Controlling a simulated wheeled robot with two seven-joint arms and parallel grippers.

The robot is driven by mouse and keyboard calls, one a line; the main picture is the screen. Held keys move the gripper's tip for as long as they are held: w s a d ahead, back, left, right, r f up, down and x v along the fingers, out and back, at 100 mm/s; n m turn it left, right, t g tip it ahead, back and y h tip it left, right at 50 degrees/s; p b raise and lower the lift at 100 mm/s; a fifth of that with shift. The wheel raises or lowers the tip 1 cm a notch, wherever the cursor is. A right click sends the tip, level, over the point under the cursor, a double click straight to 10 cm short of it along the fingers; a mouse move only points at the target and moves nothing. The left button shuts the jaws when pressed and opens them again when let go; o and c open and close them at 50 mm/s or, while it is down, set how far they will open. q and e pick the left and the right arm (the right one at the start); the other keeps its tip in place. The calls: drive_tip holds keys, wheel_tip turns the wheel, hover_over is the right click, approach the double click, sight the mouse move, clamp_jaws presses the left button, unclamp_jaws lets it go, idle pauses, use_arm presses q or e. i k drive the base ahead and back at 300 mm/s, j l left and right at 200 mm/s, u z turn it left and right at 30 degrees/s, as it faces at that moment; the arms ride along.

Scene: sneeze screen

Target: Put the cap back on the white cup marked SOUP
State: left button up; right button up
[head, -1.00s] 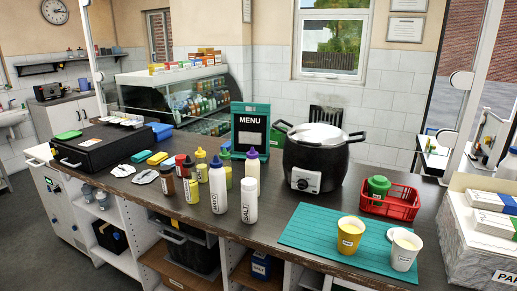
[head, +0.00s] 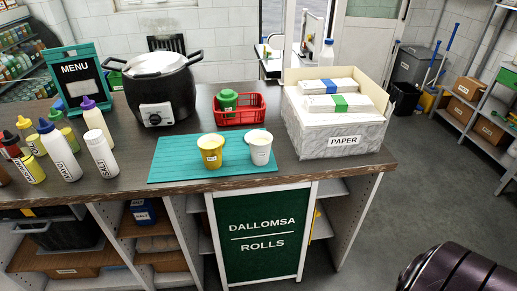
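A white cup (head: 260,152) with a small label stands upright on the teal slatted mat (head: 172,162) on the counter. A pale round cap (head: 256,136) shows at its top and back left; I cannot tell whether it rests on the rim or lies behind. A yellow cup (head: 211,155) with a small label and a cream-coloured top stands just left of it. The labels are too small to read surely. Neither of my grippers is in view.
A red crate (head: 239,116) with a green container is behind the cups. A paper box (head: 345,146) stands right, a black pot (head: 161,100) back left. Several bottles (head: 98,150) stand at left. The mat's left part is clear. The counter's front edge (head: 225,185) is close.

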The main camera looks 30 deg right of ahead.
sight(260, 141)
drive_tip(key=i+l+z, duration=0.15)
drive_tip(key=l+z, duration=0.3)
drive_tip(key=i+l+z, duration=0.15)
drive_tip(key=z, duration=0.25)
drive_tip(key=i+j, duration=0.65)
drive_tip(key=i, duration=0.2)
drive_tip(key=j+u, duration=0.15)
drive_tip(key=j, duration=0.2)
drive_tip(key=k+j, duration=0.15)
drive_tip(key=j, duration=0.15)
drive_tip(key=k+j, duration=0.2)
drive_tip(key=j, duration=0.15)
drive_tip(key=k+j+u, duration=0.1)
drive_tip(key=j, duration=0.2)
drive_tip(key=i+l, duration=0.1)
drive_tip(key=i, duration=0.15)
drive_tip(key=i+l+z, duration=0.1)
drive_tip(key=l, duration=0.3)
drive_tip(key=i+l, duration=0.3)
drive_tip(key=l+z, duration=0.05)
drive_tip(key=l, duration=0.05)
